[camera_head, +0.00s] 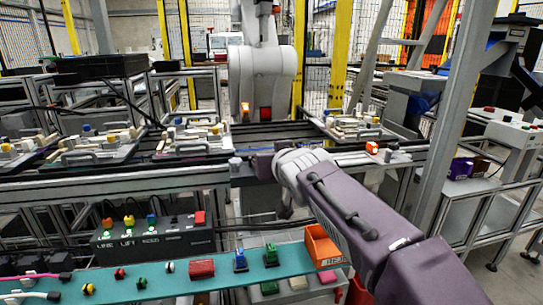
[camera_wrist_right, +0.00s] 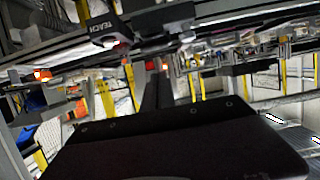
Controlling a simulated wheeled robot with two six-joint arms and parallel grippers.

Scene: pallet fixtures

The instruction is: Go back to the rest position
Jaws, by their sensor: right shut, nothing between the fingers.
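My right arm comes in from the lower right in the head view and reaches to the middle of the workstation. My right gripper (camera_head: 262,165) is at the arm's far end, beside the front rail of the conveyor; it is small and partly hidden by my wrist. In the right wrist view the dark gripper body fills the bottom, and the narrow shut fingers (camera_wrist_right: 157,82) point up with nothing between them. My left gripper is in neither view.
Pallet fixtures (camera_head: 190,142) with pale parts stand on the conveyor. A black button box (camera_head: 150,243) sits below its front rail. A teal shelf (camera_head: 130,290) holds small coloured parts and an orange bin (camera_head: 322,246), close to my arm. A grey post (camera_head: 449,130) rises at right.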

